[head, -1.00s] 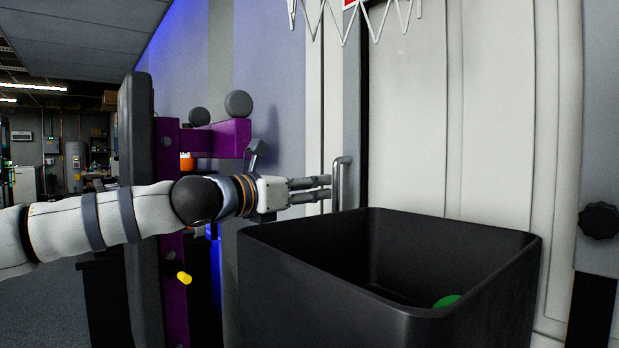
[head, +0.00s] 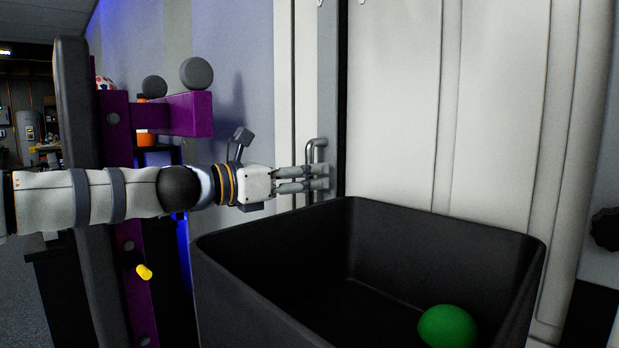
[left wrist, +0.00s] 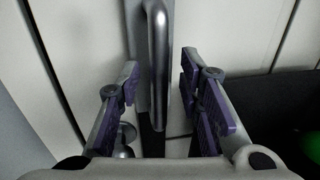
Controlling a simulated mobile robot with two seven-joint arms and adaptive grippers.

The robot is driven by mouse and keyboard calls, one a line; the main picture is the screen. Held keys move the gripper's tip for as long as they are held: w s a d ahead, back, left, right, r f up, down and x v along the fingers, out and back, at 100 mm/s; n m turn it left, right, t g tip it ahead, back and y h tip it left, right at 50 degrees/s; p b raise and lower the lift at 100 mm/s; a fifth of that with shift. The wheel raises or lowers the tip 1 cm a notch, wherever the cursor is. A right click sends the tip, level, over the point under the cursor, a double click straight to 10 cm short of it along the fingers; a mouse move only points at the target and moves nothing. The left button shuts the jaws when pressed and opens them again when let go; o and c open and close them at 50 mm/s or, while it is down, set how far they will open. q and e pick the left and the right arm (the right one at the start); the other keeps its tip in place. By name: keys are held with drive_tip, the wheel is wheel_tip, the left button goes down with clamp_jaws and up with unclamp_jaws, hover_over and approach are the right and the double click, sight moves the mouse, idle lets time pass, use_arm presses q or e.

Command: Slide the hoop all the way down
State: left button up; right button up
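A bent metal handle (head: 316,150) stands on a grey upright strip at the white wall. It also shows in the left wrist view (left wrist: 158,40). My left gripper (head: 322,178) is at the handle's height. In the left wrist view its two fingers (left wrist: 158,78) are spread on either side of the handle, with visible gaps, so it is open and not gripping. The hoop is almost wholly out of frame above; only tiny net tips (head: 320,2) show at the top edge. My right gripper is not in view.
A black open bin (head: 270,270) stands below and right of my left gripper, with a green ball (head: 447,327) inside. A purple rack post with an arm (head: 182,114) stands close to my left arm. A black knob (head: 606,229) is at the right edge.

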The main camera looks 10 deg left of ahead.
use_arm(q)
drive_tip(key=shift+w+d, duration=0.25)
drive_tip(key=shift+r, duration=0.1)
drive_tip(key=shift+c, duration=0.3)
clamp_jaws()
wheel_tip(320, 180, down, 19)
drive_tip(key=b, duration=1.1)
drive_tip(key=shift+r, duration=0.15)
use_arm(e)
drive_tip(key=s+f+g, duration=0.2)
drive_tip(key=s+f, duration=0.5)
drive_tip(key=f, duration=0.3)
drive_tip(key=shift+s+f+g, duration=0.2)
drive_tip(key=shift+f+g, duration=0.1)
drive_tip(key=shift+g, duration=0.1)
